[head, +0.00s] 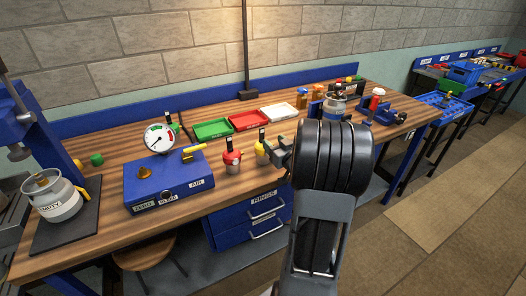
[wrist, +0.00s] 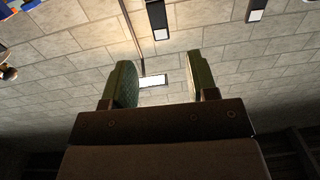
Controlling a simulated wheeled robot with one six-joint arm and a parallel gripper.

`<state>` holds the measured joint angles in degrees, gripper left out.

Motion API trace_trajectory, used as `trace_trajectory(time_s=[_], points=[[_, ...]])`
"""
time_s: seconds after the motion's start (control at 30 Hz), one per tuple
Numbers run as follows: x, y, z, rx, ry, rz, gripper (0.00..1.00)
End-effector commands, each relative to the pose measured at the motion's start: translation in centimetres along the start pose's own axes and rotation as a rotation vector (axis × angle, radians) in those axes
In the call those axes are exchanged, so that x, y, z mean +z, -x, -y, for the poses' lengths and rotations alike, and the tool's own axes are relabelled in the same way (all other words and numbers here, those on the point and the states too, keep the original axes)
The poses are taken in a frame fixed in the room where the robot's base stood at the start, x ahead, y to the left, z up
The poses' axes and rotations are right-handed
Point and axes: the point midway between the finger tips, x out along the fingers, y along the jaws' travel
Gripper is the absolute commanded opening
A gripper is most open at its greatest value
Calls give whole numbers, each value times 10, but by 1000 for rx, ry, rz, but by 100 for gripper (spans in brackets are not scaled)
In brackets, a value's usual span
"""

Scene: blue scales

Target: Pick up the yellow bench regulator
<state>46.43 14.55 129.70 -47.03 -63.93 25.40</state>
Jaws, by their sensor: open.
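I cannot make out the yellow regulator in the wrist view. My arm hides the bench right of the gripper.
A blue test box (head: 170,190) with a pressure gauge (head: 160,138) stands left on the workbench (head: 120,160). Green (head: 212,129), red (head: 249,120) and white (head: 278,112) trays lie behind the regulators.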

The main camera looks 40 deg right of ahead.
Motion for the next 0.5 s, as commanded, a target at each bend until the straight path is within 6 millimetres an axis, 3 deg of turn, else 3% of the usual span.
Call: trace_trajectory(time_s=[0.2, 0.5], points=[[-1, -38, 1, -2, 2, 0, 53], [-1, -58, 0, 0, 1, 1, 53]])
